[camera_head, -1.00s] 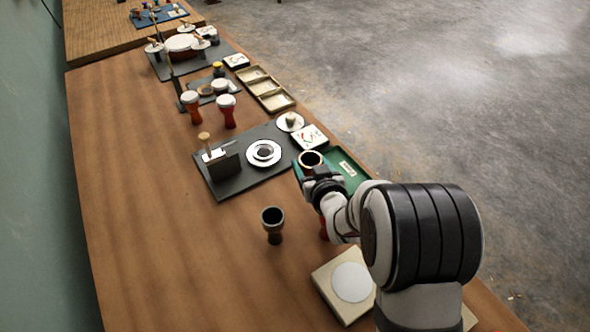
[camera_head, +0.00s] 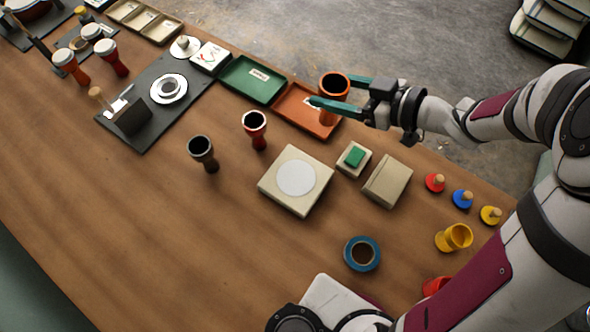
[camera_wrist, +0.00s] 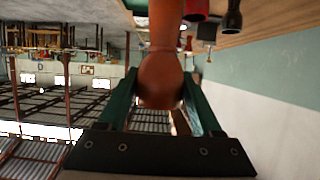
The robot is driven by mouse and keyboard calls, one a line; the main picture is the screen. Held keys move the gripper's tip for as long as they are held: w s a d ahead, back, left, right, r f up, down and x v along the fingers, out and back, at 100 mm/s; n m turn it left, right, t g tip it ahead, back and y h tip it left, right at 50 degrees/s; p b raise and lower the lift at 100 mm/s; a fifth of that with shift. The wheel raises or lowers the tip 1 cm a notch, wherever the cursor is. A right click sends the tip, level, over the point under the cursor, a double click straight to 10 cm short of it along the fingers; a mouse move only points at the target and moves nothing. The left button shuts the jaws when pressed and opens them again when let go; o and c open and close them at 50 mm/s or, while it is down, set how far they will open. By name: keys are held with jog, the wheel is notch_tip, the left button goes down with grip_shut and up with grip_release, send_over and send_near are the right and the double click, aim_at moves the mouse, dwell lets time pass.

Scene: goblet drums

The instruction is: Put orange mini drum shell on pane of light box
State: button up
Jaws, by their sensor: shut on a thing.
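The orange mini drum shell (camera_head: 334,87) is upright, its dark open mouth facing up. My gripper (camera_head: 338,98) is shut on it from the right, one green finger on each side. In the wrist view the shell (camera_wrist: 160,78) sits between the green fingers. Its lower end is over the right end of the orange tray (camera_head: 290,107); I cannot tell whether it touches. The light box (camera_head: 283,203) is a low cream block on the table, left of and nearer than the shell. Its round white pane (camera_head: 296,179) is bare.
A dark shell (camera_head: 202,150) and a red shell (camera_head: 255,128) stand left of the light box. A small box with a green block (camera_head: 354,157) and a beige box (camera_head: 387,181) stand to its right. A blue ring-shaped item (camera_head: 362,253) lies nearer. The left table front is clear.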

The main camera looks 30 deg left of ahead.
jog(key=s+d+n+g, duration=0.2)
jog(key=s+d, duration=0.4)
jog(key=d, duration=0.4)
jog(key=shift+g, duration=0.3)
jog(key=s+a+f, duration=0.1)
jog(key=a+f, duration=0.2)
jog(key=s+a+f, duration=0.2)
jog(key=a+f, duration=0.2)
jog(key=s+a+f, duration=0.1)
jog(key=a+f, duration=0.2)
jog(key=a, duration=0.1)
jog(key=shift+s+f, duration=0.2)
jog(key=shift+f, duration=0.35)
jog(key=shift+f, duration=0.2)
jog(key=o, duration=1.4)
